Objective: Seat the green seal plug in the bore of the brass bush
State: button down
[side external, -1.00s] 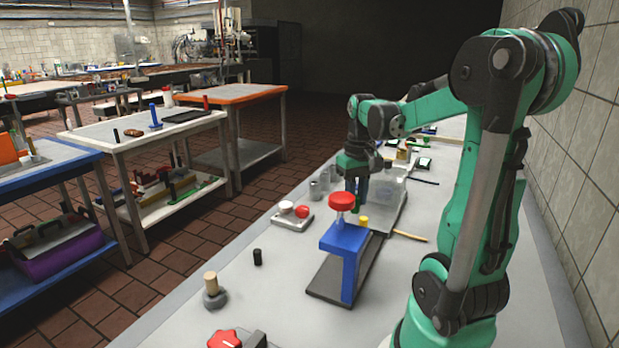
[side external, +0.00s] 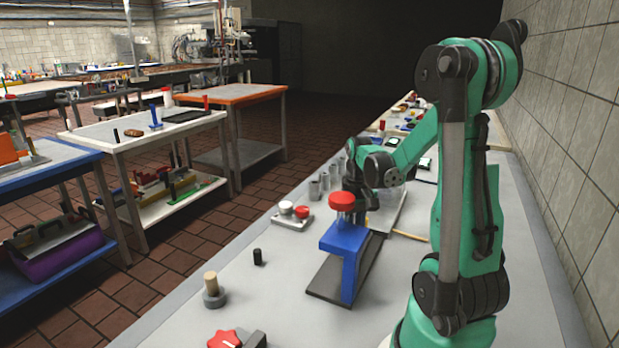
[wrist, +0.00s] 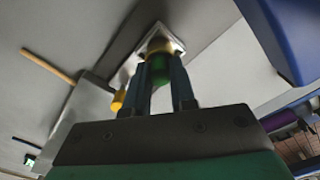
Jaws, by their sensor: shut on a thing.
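My gripper (wrist: 160,66) is shut on the green seal plug (wrist: 161,78), which shows between the two fingers in the wrist view. The brass bush (wrist: 157,44) lies just past the plug's far end, on a light square plate, and lines up closely with it. I cannot tell whether the plug's tip is inside the bore. In the side external view my gripper (side external: 356,203) is low behind the blue press with the red knob, and the plug and bush are hidden there.
The blue press (side external: 343,246) with its red knob (side external: 342,200) stands close in front of my gripper; its blue side (wrist: 283,38) shows at the right in the wrist view. A small yellow piece (wrist: 118,99) and a wooden rod (wrist: 47,66) lie left. Grey cylinders (side external: 314,190) stand behind.

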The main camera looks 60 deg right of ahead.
jog(key=shift+f, duration=0.15)
jog(key=c, duration=0.7)
grip_release()
notch_tip(320, 180, up, 12)
jog(key=w+a+f+n+t, duration=0.1)
jog(key=w+a+n+t, duration=0.1)
jog(key=a, duration=0.5)
jog(key=w+a+f+n+t, duration=0.1)
jog(key=w+a+n+t, duration=0.1)
jog(key=a, duration=0.5)
jog(key=w+a+f+n+t, duration=0.1)
jog(key=w+a+n+t, duration=0.2)
jog(key=a, duration=0.5)
jog(key=shift+w+f+n, duration=0.25)
jog(key=shift+n, duration=0.05)
